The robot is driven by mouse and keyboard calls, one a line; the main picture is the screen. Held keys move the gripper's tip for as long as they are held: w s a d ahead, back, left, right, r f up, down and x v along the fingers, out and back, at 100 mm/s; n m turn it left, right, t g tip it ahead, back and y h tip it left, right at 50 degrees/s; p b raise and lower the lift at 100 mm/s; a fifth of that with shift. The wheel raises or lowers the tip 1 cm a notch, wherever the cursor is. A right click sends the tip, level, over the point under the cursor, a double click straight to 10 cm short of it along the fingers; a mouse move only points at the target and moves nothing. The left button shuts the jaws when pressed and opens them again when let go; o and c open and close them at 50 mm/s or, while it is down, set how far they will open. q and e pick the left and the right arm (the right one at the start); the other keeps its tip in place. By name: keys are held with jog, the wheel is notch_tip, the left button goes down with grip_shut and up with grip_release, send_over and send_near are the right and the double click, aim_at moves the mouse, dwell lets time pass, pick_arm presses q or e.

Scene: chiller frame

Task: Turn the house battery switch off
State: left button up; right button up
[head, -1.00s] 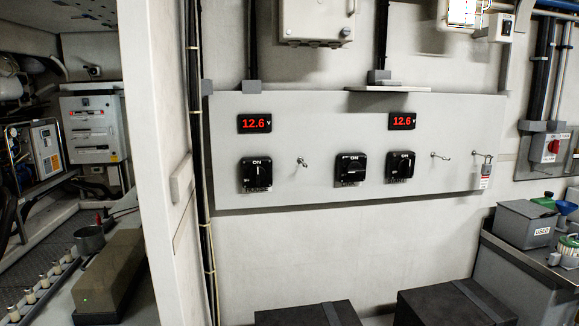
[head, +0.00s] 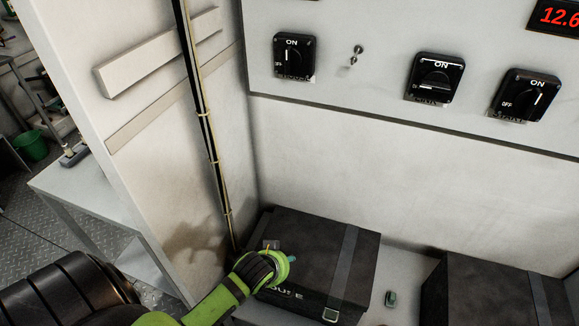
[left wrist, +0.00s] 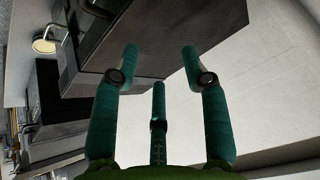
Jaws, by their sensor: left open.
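Three black rotary switches sit on a pale panel (head: 350,105) in the head view: a left switch (head: 295,56), a middle switch (head: 433,78) and a right switch (head: 524,95). The left and right knobs stand roughly upright, toward ON; the middle knob lies crosswise. The name labels below them are too small to read, so I cannot tell which is the house switch. My left gripper (head: 284,262) is low, well below the left switch, in front of a black box. In the left wrist view my left gripper (left wrist: 160,62) has spread teal fingers with nothing between them. My right gripper is not seen.
A black battery box (head: 330,233) with partly hidden lettering ending in "OUSE" stands below the panel; another black box (head: 480,285) is to its right. A wall edge with cables (head: 207,130) is at left. A small metal hook (head: 356,53) sticks out between switches.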

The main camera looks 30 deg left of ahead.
pick_arm(q)
jog(key=w+a+r+n+t+y, duration=0.1)
jog(key=w+a+r+t, duration=0.4)
jog(key=w+r, duration=0.7)
jog(key=n+t+y+p, duration=0.2)
jog(key=n+t, duration=0.1)
jog(key=t, duration=0.3)
send_near(289, 61)
jog(key=d+x, duration=0.1)
jog(key=x, duration=0.4)
jog(key=a+p+x, duration=0.1)
jog(key=x, duration=0.2)
jog(key=shift+w+r, duration=0.15)
jog(key=shift+w+a+m+p, duration=0.2)
jog(key=shift+w+m+p, duration=0.15)
jog(key=shift+w, duration=0.35)
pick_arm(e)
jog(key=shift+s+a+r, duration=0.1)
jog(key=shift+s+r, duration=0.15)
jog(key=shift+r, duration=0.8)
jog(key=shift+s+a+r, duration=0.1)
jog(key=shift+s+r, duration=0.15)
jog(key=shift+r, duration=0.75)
pick_arm(q)
grip_shut()
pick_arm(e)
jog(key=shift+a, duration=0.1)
